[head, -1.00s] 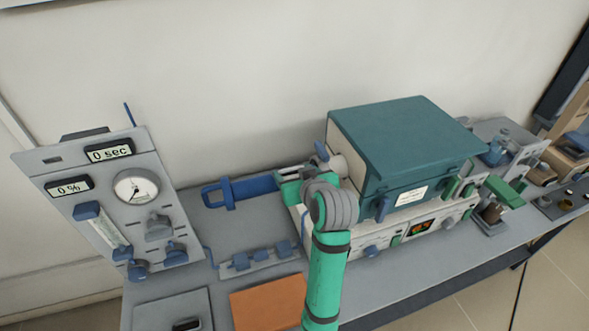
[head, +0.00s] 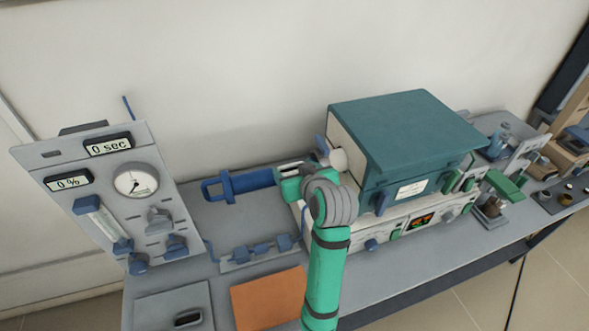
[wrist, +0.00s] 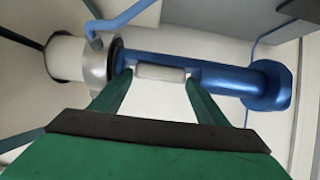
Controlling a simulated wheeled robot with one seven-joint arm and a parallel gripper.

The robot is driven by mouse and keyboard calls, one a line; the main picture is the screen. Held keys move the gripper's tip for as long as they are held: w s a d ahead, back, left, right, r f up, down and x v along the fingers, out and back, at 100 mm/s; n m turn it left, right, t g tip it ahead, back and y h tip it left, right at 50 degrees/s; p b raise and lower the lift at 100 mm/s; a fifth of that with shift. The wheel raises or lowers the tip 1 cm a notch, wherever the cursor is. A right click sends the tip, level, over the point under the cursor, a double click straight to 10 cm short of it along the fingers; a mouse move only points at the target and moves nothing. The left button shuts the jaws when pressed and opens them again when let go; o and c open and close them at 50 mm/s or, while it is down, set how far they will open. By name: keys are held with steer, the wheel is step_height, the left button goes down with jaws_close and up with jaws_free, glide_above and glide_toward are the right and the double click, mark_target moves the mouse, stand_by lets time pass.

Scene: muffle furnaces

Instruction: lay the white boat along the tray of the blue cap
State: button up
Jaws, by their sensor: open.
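The blue cap (head: 238,185) with its long blue tray lies level at the mouth of the furnace tube. In the wrist view the blue cap (wrist: 266,85) is at the right and its tray runs left to the tube's metal collar. The white boat (wrist: 160,73) lies lengthwise along the tray, near the collar end. My gripper (wrist: 158,80) is open, with one finger at each end of the boat and a small gap visible. In the head view my gripper (head: 290,182) is beside the tube mouth; the boat is hidden there.
The teal furnace (head: 410,140) stands just right of my arm. A gas panel (head: 105,195) with gauge and displays stands left. A small valve block (head: 255,250) and an orange mat (head: 268,298) lie in front on the grey bench. More equipment stands at the far right.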

steer(key=v, duration=1)
steer(key=shift+s+d, duration=0.2)
steer(key=shift+s, duration=0.1)
steer(key=shift+r, duration=0.1)
